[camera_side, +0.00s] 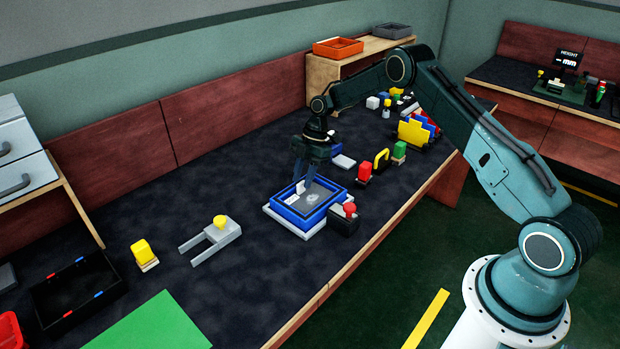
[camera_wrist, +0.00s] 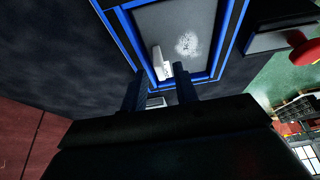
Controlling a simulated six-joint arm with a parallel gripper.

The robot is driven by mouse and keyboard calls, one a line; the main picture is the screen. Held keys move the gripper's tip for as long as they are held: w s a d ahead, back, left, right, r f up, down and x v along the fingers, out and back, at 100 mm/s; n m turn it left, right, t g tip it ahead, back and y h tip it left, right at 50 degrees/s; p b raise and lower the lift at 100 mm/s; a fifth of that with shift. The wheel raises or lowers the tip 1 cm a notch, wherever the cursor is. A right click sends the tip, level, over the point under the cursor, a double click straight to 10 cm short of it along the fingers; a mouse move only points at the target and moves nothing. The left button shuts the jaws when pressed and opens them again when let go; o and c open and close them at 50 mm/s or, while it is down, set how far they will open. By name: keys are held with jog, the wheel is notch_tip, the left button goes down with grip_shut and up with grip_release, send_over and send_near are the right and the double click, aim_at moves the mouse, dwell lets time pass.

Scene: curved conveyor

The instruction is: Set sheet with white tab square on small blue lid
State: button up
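A grey sheet (camera_side: 312,200) with a pale mark lies inside a blue-rimmed frame (camera_side: 289,212) on a white base. Its white tab (camera_side: 300,187) stands up near the sheet's far left edge. In the wrist view the sheet (camera_wrist: 205,25), tab (camera_wrist: 160,60) and blue rim (camera_wrist: 127,35) show again. My gripper (camera_side: 305,179) points down close above the tab. Its fingers are apart, with the tab showing between and beyond them in the wrist view; I see no contact. A small flat pale and blue piece (camera_side: 343,161) lies behind; I cannot tell whether it is the lid.
A dark block with a red knob (camera_side: 349,210) stands close to the frame's right side. A grey fork-shaped piece with a yellow knob (camera_side: 213,239) lies to the left. Red, yellow and green handled pieces (camera_side: 381,160) stand to the right. The table between frame and back wall is mostly clear.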

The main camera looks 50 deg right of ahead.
jog(key=v, duration=1.1)
dwell(0.4)
jog(key=s+a+r+m+t+h, duration=0.1)
jog(key=s+a+r+m, duration=0.3)
jog(key=r, duration=0.3)
jog(key=s+a+r+m+t, duration=0.1)
jog(key=s+a+r+m, duration=0.15)
jog(key=s+r, duration=0.4)
jog(key=s+a+r+m+t+h, duration=0.1)
jog(key=s+a+r+m, duration=0.2)
jog(key=r, duration=0.6)
jog(key=s+a+f+m+t+h, duration=0.1)
jog(key=s+m, duration=0.7)
jog(key=s, duration=1.7)
jog(key=shift+s+a+f+t+h, duration=0.25)
jog(key=shift+s+a+t+h, duration=0.1)
jog(key=shift+a+t+h, duration=0.4)
